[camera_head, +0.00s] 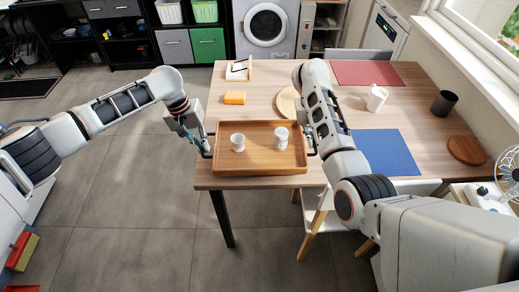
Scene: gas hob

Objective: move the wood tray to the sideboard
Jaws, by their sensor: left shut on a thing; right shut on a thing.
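The wood tray (260,168) is at the near left corner of the wooden table, level, with two white cups in it: a left cup (238,142) and a right cup (282,138). My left gripper (206,147) is shut on the tray's dark handle at the left side. My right gripper (312,150) is at the tray's right handle, shut on it and partly hidden by my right arm. I cannot tell whether the tray touches the tabletop. No sideboard can be clearly picked out; a dark shelf unit (125,40) stands at the back left.
The table (270,90) holds a blue mat (386,152), red mat (368,73), white mug (376,98), dark cup (444,103), round board (466,150), orange sponge (235,97) and a napkin holder (238,68). A chair (325,205) stands at the near side.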

